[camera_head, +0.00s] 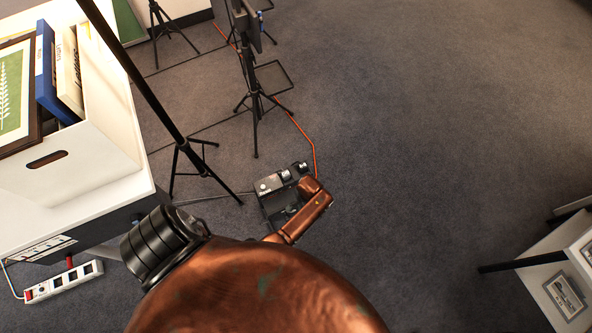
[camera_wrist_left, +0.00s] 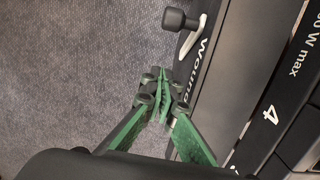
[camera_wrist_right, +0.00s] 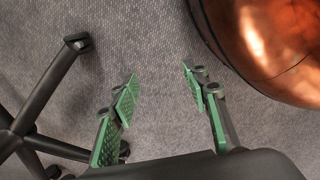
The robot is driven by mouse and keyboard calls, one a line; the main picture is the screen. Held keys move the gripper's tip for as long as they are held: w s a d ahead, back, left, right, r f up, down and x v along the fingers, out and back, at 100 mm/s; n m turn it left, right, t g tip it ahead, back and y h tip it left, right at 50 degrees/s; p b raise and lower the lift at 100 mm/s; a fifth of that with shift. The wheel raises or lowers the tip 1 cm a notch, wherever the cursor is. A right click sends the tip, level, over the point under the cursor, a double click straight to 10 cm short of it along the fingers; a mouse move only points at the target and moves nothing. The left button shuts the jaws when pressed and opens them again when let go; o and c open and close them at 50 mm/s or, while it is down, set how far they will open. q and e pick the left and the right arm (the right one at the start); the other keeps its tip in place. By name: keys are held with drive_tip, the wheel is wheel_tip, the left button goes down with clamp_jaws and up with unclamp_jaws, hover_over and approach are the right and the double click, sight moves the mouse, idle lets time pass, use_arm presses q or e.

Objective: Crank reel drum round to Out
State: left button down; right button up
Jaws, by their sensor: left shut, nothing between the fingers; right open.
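In the left wrist view a dark reel housing (camera_wrist_left: 225,75) fills the right side, with white lettering reading "Wound", part of a "W max" rating and a "4". A crank with a black knob (camera_wrist_left: 174,19) and a pale curved arm (camera_wrist_left: 188,42) stands at its upper left edge, beside "Wound". My left gripper (camera_wrist_left: 164,86) is shut and empty, its tips below the knob in the picture and apart from it. My right gripper (camera_wrist_right: 160,78) is open and empty above the carpet. I cannot make out either gripper's fingers in the head view.
A white table (camera_head: 120,200) with a box of frames and folders (camera_head: 105,130) stands at left, a power strip (camera_head: 65,283) below. Black stands (camera_head: 255,110) and an orange cable (camera_head: 306,138) lie beyond. A black stand leg (camera_wrist_right: 60,75) is left of my right gripper.

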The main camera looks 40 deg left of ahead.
use_arm(q)
drive_tip(key=shift+s+a+f+b, duration=0.2)
drive_tip(key=shift+s+a+f, duration=0.15)
drive_tip(key=shift+s, duration=0.25)
drive_tip(key=shift+s+a+f+b, duration=0.25)
drive_tip(key=shift+s+f, duration=0.1)
drive_tip(key=shift+s, duration=0.3)
drive_tip(key=shift+s+a+f+b, duration=0.25)
drive_tip(key=shift+s+f, duration=0.1)
drive_tip(key=shift+s, duration=0.25)
use_arm(e)
drive_tip(key=shift+w+a+r, duration=0.2)
drive_tip(key=shift+w+r, duration=0.2)
drive_tip(key=shift+r, duration=0.3)
drive_tip(key=shift+w+a+r, duration=0.25)
drive_tip(key=shift+w+r, duration=0.2)
drive_tip(key=shift+r, duration=0.2)
drive_tip(key=shift+w+a+r, duration=0.2)
drive_tip(key=shift+w+r, duration=0.2)
drive_tip(key=shift+r, duration=0.3)
